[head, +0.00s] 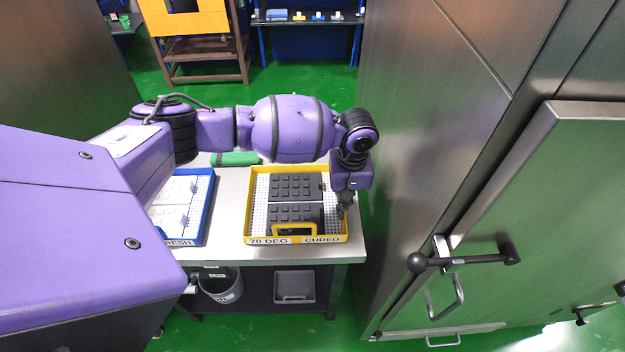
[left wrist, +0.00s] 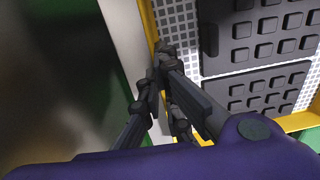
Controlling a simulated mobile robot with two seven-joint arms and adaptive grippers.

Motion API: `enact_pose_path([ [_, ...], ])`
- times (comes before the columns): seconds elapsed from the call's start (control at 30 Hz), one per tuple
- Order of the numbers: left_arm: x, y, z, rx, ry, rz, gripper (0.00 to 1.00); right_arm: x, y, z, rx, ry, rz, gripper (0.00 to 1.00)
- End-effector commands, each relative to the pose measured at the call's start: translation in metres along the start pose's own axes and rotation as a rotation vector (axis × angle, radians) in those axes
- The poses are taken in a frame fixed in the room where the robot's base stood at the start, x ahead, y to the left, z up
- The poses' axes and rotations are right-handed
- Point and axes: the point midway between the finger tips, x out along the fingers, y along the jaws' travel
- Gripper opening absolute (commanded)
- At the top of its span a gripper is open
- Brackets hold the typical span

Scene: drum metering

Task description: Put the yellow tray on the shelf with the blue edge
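The yellow tray (head: 247,222) lies flat on the metal table, with a "70 DEG CURED" label on its front and dark grey studded panels inside. My left gripper (head: 345,204) is at the tray's right wall. In the left wrist view, its fingertips (left wrist: 161,66) are close together on the yellow rim (left wrist: 148,22), one finger to either side; the pinched part of the rim is hidden. The tray shows no lift off the table. I cannot make out a blue-edged shelf for certain. My right gripper is in neither view.
A blue tray (head: 207,215) with white pieces stands on the table (head: 300,252), left of the yellow tray. A large steel cabinet with handles (head: 465,258) closes off the right side. A blue-framed bench (head: 308,20) stands far back. Green floor lies between.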

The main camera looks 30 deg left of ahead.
Motion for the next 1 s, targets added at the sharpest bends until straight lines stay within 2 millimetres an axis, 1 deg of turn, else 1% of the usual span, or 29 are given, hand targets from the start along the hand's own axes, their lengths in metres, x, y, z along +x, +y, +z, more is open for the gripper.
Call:
enact_pose_path([
  [0.03,-0.004,0.002,-0.002,0.001,0.005,0.003,0.00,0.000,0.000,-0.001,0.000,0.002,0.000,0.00],
  [0.2,-0.001,0.002,-0.002,0.001,0.004,0.003,0.00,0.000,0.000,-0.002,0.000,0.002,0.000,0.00],
  [0.33,0.000,0.002,-0.001,0.001,0.003,0.003,0.17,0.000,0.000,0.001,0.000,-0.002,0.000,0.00],
  [0.4,0.000,0.002,-0.001,0.001,0.003,0.003,0.23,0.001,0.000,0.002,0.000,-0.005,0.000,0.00],
  [0.73,-0.002,0.002,-0.002,0.001,0.004,0.003,0.23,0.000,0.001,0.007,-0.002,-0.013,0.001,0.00],
  [0.77,-0.004,0.002,-0.002,0.001,0.004,0.003,0.23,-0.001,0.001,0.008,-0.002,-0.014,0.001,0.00],
  [0.87,-0.017,0.002,-0.002,0.001,0.005,0.006,0.23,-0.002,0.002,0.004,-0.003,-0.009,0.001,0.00],
  [1.0,-0.048,0.002,-0.002,0.001,0.007,0.007,0.23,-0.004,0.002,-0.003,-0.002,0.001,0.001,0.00],
])
